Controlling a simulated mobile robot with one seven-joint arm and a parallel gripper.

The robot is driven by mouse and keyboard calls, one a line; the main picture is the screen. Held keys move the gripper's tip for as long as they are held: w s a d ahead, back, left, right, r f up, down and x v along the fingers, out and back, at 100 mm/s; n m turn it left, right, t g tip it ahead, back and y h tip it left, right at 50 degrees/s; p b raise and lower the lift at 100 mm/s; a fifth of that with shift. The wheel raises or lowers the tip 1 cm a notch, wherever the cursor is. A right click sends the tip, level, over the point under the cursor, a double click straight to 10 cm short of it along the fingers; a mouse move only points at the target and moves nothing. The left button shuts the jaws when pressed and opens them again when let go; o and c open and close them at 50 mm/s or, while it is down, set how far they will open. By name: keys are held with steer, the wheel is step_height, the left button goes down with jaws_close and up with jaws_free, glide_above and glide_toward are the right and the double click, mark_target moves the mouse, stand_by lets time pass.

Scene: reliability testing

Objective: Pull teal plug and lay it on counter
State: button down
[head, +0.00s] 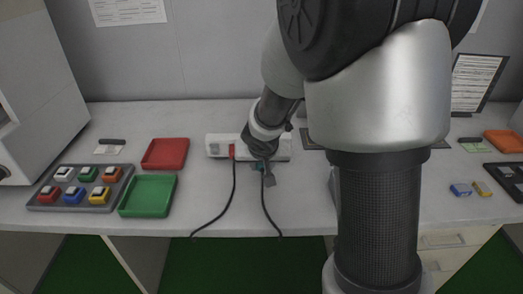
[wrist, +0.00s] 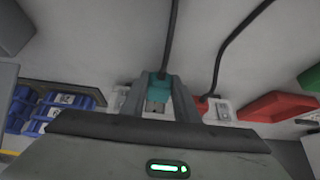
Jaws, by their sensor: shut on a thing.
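My gripper (head: 264,166) is over the front of the white power strip (head: 217,146) on the counter (head: 310,195). In the wrist view its fingers (wrist: 158,93) are shut on the teal plug (wrist: 158,82), one finger on each side. A black cord runs from the plug. In the head view only a little of the teal plug (head: 259,166) shows beside the fingers. A red plug (head: 232,151) with its own black cord sits in the strip to the left. The fingers hide the teal plug's socket, so I cannot tell whether its prongs are seated.
A red tray (head: 165,154), a green tray (head: 147,196) and a grey block of coloured buttons (head: 80,187) are on the left. Small blue (head: 460,190) and yellow (head: 482,188) blocks lie on the right. The counter in front of the strip is clear except for the two cords.

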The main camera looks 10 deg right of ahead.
steer(key=shift+s+d, duration=2.75)
steer(key=shift+s, duration=0.05)
steer(key=shift+f, duration=0.15)
steer(key=shift+f, duration=0.45)
steer(key=shift+f, duration=0.25)
steer(key=c, duration=1.3)
jaws_free()
steer(key=shift+f, duration=0.1)
